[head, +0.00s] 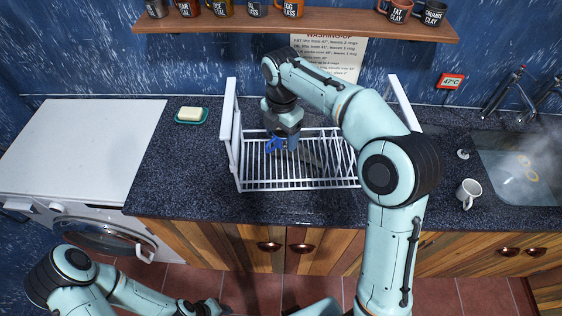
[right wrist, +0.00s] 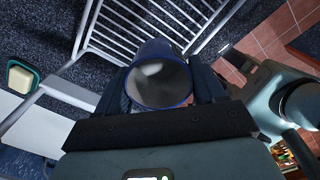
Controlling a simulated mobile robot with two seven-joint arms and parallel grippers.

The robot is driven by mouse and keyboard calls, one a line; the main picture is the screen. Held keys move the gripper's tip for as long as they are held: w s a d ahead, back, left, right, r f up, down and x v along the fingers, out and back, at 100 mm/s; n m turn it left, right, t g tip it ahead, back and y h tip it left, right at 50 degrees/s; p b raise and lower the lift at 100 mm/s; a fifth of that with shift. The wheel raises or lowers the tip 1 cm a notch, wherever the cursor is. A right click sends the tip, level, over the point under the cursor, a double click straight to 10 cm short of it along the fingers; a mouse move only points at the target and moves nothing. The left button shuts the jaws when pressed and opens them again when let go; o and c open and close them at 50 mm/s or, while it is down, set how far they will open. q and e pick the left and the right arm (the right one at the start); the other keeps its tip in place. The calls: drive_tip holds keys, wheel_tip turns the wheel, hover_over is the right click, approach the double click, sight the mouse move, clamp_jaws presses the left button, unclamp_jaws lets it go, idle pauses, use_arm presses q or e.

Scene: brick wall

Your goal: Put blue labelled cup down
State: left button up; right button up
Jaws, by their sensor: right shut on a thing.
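The blue cup (head: 273,146) is in my right gripper (head: 283,138), over the left part of the white dish rack (head: 298,184) in the head view. In the right wrist view the cup (right wrist: 160,78) sits between the two dark fingers, its round mouth facing the camera. The right gripper is shut on it. The rack's bars show beyond the cup in the wrist view; I cannot tell whether the cup touches them. No label can be read on it. My left gripper (head: 203,307) is at the bottom edge of the head view, partly cut off, its jaws unclear.
Soap on a green dish (head: 191,115) lies left of the rack. A white mug (head: 468,193) stands right, near the steaming sink (head: 525,168). Labelled mugs stand on the wooden shelf (head: 300,25) above. The white washing machine top (head: 85,145) is clear. The rack's tall end frames flank the gripper.

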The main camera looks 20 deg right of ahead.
approach(281, 169)
drive_tip(key=shift+d+b, duration=0.1)
drive_tip(key=shift+b, duration=0.3)
use_arm(q)
drive_tip(key=shift+s+f+b, duration=0.2)
drive_tip(key=shift+s+f, duration=0.25)
drive_tip(key=shift+f, duration=0.2)
drive_tip(key=shift+s+f+b, duration=0.2)
drive_tip(key=shift+s+f, duration=0.25)
drive_tip(key=shift+f, duration=0.2)
use_arm(e)
drive_tip(key=shift+f, duration=2.9)
drive_tip(key=shift+f, duration=0.15)
drive_tip(key=o, duration=1.1)
wheel_tip(281, 169, up, 12)
drive_tip(key=shift+r+p, duration=0.15)
drive_tip(key=shift+p, duration=0.85)
use_arm(q)
drive_tip(key=shift+w+r, duration=1.05)
drive_tip(key=shift+r, duration=0.2)
drive_tip(key=shift+s, duration=0.15)
